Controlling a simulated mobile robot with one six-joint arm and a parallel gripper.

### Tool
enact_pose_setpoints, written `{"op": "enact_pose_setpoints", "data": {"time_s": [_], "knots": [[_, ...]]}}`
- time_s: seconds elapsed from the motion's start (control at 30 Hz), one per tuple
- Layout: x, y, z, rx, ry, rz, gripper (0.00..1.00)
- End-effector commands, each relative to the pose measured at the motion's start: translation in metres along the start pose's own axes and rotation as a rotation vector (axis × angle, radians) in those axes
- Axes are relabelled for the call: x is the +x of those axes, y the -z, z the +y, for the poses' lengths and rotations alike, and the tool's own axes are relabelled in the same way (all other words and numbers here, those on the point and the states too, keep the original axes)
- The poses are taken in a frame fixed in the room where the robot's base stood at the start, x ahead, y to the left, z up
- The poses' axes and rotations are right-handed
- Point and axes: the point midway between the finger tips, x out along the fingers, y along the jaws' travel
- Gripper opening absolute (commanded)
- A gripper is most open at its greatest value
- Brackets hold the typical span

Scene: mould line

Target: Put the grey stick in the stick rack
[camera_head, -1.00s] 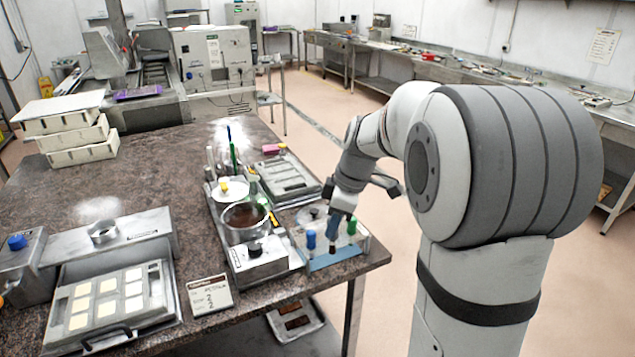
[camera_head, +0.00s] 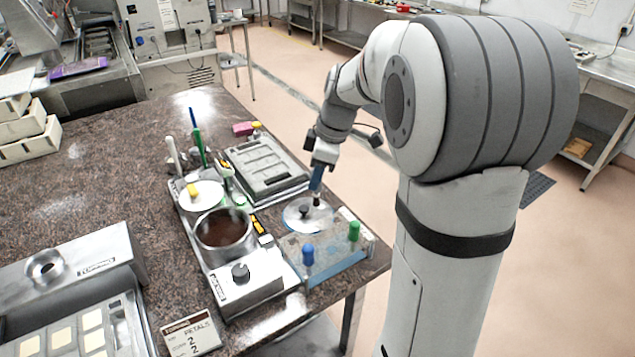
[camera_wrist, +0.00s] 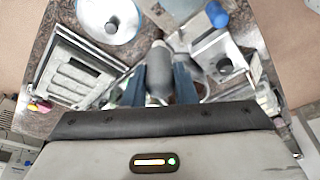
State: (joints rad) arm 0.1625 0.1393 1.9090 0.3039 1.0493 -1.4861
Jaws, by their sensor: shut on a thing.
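My gripper (camera_head: 316,178) is shut on the grey stick (camera_wrist: 158,72), which shows between the two blue fingers in the wrist view. In the head view the stick is mostly hidden by the fingers; a small dark end (camera_head: 316,201) shows below them. It appears above the round pale lid (camera_head: 293,222). The stick rack (camera_head: 335,268) is a bluish block at the table corner, nearer the camera than my gripper. A blue-handled stick (camera_head: 308,255) and a green-handled stick (camera_head: 354,232) stand upright in it. In the wrist view the blue handle (camera_wrist: 216,14) shows at the top.
Left of the rack are a pot of brown liquid (camera_head: 224,232) and a box with a black knob (camera_head: 240,273). A grey tray (camera_head: 268,172) lies behind the lid. Upright green and blue rods stand farther left. A label card (camera_head: 190,335) stands at front.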

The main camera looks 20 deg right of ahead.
Motion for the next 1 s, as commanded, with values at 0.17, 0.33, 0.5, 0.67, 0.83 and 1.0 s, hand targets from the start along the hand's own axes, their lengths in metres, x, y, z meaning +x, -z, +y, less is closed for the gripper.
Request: {"op": "enact_pose_setpoints", "data": {"time_s": [0.17,0.33,0.5,0.67,0.83,1.0], "knots": [[-0.001,-0.005,0.002,0.009,-0.002,0.000,0.02],[0.001,-0.004,0.002,-0.004,0.002,0.000,0.02],[0.026,-0.003,-0.001,-0.163,0.048,-0.003,0.02],[0.041,-0.001,-0.004,-0.286,0.080,0.000,0.02],[0.047,-0.002,-0.004,-0.300,0.083,0.000,0.02],[0.059,-0.005,-0.004,-0.300,0.084,0.000,0.02]]}}
